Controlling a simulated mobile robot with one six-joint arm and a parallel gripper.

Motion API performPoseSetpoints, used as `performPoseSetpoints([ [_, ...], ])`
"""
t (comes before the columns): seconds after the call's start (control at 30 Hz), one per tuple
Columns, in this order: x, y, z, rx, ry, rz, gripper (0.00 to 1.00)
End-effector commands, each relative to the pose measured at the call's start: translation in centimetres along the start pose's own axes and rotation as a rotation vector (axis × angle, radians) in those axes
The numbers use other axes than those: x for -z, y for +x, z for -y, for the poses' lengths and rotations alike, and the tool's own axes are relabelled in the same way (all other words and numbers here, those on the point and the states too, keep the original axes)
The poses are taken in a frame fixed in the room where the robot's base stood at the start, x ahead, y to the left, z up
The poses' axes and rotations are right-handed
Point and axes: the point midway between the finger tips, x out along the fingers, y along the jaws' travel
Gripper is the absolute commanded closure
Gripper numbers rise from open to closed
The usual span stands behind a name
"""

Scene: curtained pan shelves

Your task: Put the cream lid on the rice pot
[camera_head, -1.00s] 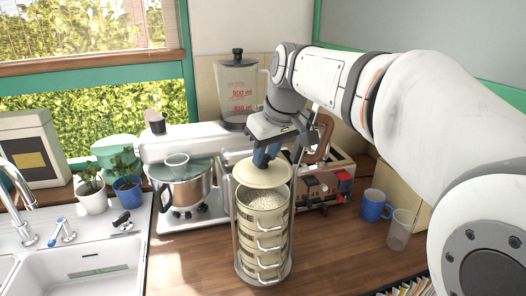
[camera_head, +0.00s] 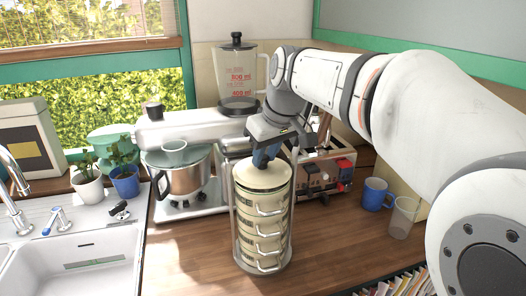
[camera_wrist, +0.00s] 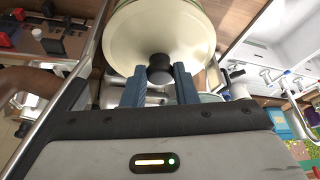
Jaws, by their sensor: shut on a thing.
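The cream lid (camera_head: 262,177) sits level over the top of the rice pot (camera_head: 263,222), a tall stack of cream tins with several wire handles in a metal frame. No rice shows at the rim now. My gripper (camera_head: 266,156) is above the lid, with its blue fingers shut on the lid's knob. In the wrist view the fingers (camera_wrist: 160,84) are on either side of the dark knob (camera_wrist: 160,70), with the cream lid (camera_wrist: 158,32) beyond. Whether the lid is fully seated all round cannot be told.
A steel pot (camera_head: 184,172) stands left on a white mixer base, with a blender (camera_head: 237,75) behind. A toaster (camera_head: 325,172), a blue mug (camera_head: 376,194) and a clear cup (camera_head: 402,218) are to the right. The sink (camera_head: 75,262) is at left. The front counter is clear.

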Motion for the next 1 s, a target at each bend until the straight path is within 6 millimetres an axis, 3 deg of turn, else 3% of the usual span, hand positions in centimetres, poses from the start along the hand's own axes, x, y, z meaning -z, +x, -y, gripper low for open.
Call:
performPoseSetpoints([
  [0.93,-0.5,1.3,0.0,0.0,0.0,0.0,1.0],
  [0.97,-0.5,1.3,0.0,0.0,-0.001,0.0,0.72],
  [1.0,-0.5,1.2,0.1,0.0,-0.001,0.0,0.69],
])
